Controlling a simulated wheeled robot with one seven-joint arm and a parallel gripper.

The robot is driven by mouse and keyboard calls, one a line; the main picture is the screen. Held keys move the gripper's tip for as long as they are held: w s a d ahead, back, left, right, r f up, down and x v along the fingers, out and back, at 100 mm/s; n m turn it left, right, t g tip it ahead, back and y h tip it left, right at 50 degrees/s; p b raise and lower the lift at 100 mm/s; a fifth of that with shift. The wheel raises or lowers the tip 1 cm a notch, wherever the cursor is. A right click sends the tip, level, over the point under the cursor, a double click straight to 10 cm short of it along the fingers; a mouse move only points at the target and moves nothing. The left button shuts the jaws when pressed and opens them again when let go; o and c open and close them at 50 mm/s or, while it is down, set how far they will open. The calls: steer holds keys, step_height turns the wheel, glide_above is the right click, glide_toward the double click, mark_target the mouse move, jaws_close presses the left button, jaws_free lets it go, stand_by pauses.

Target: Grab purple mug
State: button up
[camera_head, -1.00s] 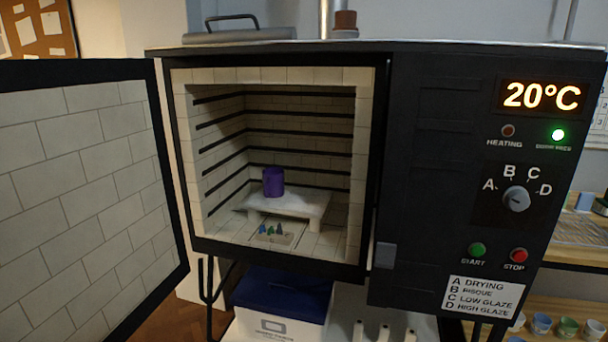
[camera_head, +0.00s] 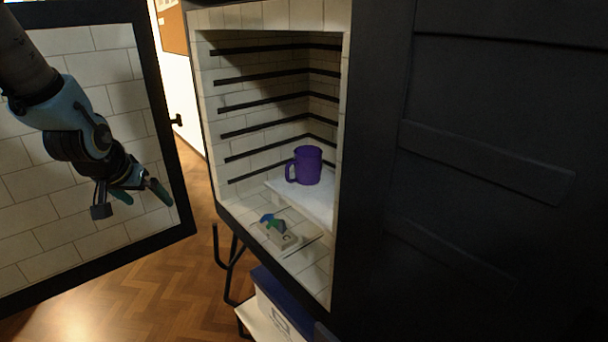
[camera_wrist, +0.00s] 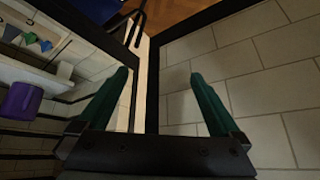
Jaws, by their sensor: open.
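The purple mug (camera_head: 308,166) stands upright on a white shelf (camera_head: 318,203) inside the open kiln, its handle towards the left in the head view. It also shows at the left edge of the wrist view (camera_wrist: 20,101). My gripper (camera_head: 144,194) is in front of the open kiln door at the left, outside the kiln and well apart from the mug. In the wrist view the two green fingers (camera_wrist: 165,95) are spread with nothing between them.
The tiled kiln door (camera_head: 60,215) stands open behind my arm. Small blue and green cones (camera_head: 272,222) sit on the kiln floor before the shelf. A blue-lidded box (camera_head: 278,300) is below.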

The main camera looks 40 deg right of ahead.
steer(key=s+d+f+m+h, duration=0.1)
steer(key=s+d+m+h, duration=0.15)
steer(key=d, duration=0.65)
steer(key=s+d+m+h, duration=0.1)
steer(key=d+m+h, duration=0.15)
steer(key=d, duration=0.75)
steer(key=m+g+h+b, duration=0.1)
steer(key=m+g+h, duration=0.1)
steer(key=g+h, duration=0.15)
glide_toward(301, 165)
steer(key=shift+t+h, duration=0.35)
steer(key=shift+t, duration=0.1)
steer(key=x, duration=0.4)
steer(key=shift+s+a+f, duration=0.15)
steer(key=shift+s+f, duration=0.1)
steer(key=shift+f, duration=0.15)
steer(key=x, duration=0.3)
steer(key=shift+d+p, duration=0.4)
steer(key=shift+f+p+x, duration=0.1)
steer(key=shift+p+x, duration=0.55)
steer(key=shift+x, duration=0.9)
steer(key=shift+f+p+x, duration=0.15)
steer(key=shift+p+x, duration=0.5)
steer(key=shift+x, duration=0.95)
steer(key=shift+w+a, duration=0.15)
steer(key=shift+a, duration=0.05)
steer(key=c, duration=1.3)
